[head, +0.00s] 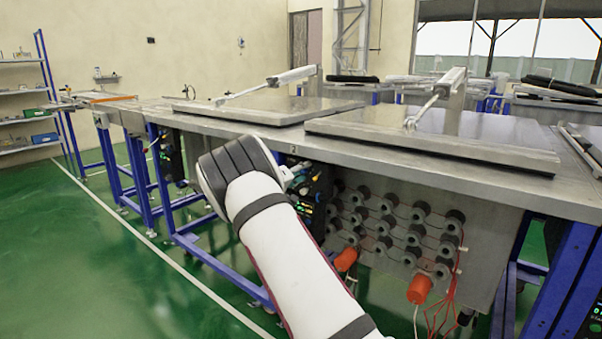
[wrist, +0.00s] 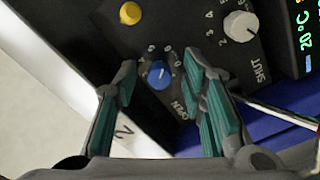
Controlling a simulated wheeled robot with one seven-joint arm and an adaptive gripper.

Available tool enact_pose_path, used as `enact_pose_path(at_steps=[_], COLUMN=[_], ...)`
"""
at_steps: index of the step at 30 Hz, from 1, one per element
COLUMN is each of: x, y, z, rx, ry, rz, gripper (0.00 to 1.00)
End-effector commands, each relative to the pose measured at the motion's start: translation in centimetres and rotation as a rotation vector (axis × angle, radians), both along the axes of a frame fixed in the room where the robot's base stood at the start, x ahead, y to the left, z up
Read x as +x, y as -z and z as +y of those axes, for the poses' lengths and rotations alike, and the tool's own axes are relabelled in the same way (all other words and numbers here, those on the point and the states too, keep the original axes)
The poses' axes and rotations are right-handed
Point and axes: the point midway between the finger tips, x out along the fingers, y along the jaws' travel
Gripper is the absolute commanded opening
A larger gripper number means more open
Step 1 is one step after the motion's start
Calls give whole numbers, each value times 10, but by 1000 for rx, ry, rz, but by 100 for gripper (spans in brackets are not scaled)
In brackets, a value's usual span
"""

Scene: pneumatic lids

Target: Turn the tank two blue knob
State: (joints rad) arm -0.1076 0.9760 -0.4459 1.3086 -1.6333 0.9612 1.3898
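The blue knob (wrist: 159,74) sits on a dark panel in the wrist view, with numbers around it and the word OPEN below right. My gripper (wrist: 160,66) is open, with one green-padded finger on each side of the knob. Gaps show between the pads and the knob, so it is not gripped. A figure 2 (wrist: 123,132) is marked on the pale surface below left. In the head view my arm hides most of my gripper and the knob; the dark control panel (head: 316,188) shows partly under the table edge.
A white knob (wrist: 240,26) marked SHUT and a yellow button (wrist: 130,13) are close by. The steel tabletop (head: 470,187) overhangs the panel and carries two flat lids (head: 440,140). Orange cylinders (head: 420,289) and red wires hang right of my arm. Green floor is clear at left.

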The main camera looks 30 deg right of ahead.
Motion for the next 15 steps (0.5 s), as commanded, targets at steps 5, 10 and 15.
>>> enact_pose_path(at_steps=[5, 10, 15], x=[0, 0, 0], y=[0, 0, 0], z=[0, 0, 0], rx=[0, 0, -7], ry=[0, 0, 0], rz=[0, 0, 19], gripper=[0, 0, 0])
